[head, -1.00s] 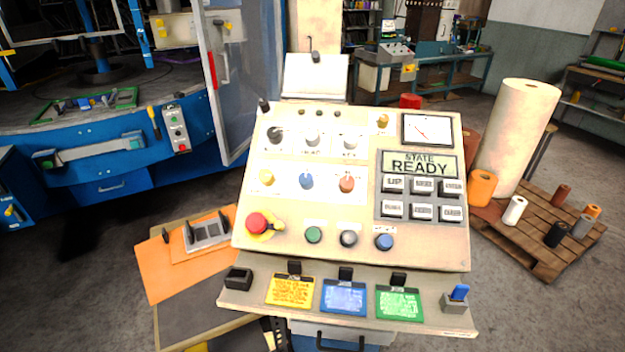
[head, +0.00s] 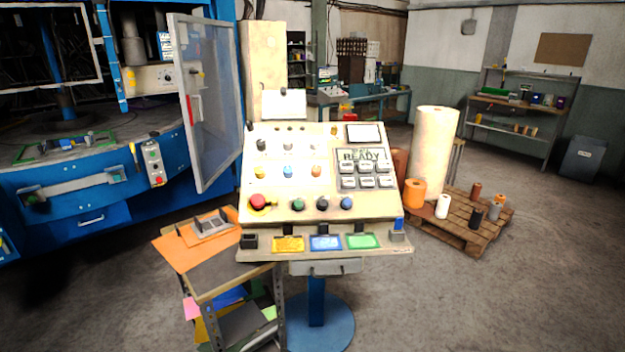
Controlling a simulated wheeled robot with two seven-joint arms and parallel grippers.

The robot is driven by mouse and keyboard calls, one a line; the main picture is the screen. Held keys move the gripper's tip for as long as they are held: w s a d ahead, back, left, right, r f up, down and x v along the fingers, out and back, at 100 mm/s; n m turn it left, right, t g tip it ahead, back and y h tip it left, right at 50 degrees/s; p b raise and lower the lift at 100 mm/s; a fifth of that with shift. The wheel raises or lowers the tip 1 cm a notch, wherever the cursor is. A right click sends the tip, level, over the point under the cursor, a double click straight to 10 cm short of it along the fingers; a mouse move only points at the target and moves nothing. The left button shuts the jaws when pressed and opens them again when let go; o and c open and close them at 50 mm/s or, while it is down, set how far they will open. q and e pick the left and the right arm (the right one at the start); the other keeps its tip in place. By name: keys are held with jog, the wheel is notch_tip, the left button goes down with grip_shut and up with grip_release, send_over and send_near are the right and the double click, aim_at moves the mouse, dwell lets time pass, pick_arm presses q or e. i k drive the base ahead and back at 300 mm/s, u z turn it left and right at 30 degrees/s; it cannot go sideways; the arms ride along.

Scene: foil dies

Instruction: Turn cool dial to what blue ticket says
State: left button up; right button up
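The sloped control console (head: 270,190) stands in the middle of the head view on a blue pedestal. A blue ticket (head: 326,243) lies on its front ledge, between a yellow ticket (head: 288,244) and a green ticket (head: 362,241). Its writing is too small to read. On the panel are an upper row of black and white dials (head: 288,145) and a lower row with a yellow knob (head: 262,171), a blue knob (head: 288,171) and an orange-red knob (head: 316,170). The labels are unreadable, so I cannot tell which is the cool dial. Neither gripper is in view.
A cart (head: 225,275) with orange sheets stands against the console's left front. A blue machine (head: 90,190) with an open clear door (head: 210,105) is at left. A pallet (head: 460,232) with rolls is at right. The floor at front right is clear.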

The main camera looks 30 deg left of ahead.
aim_at(288, 169)
jog(key=z, duration=0.4)
jog(key=i, duration=1.05)
jog(key=u, duration=0.45)
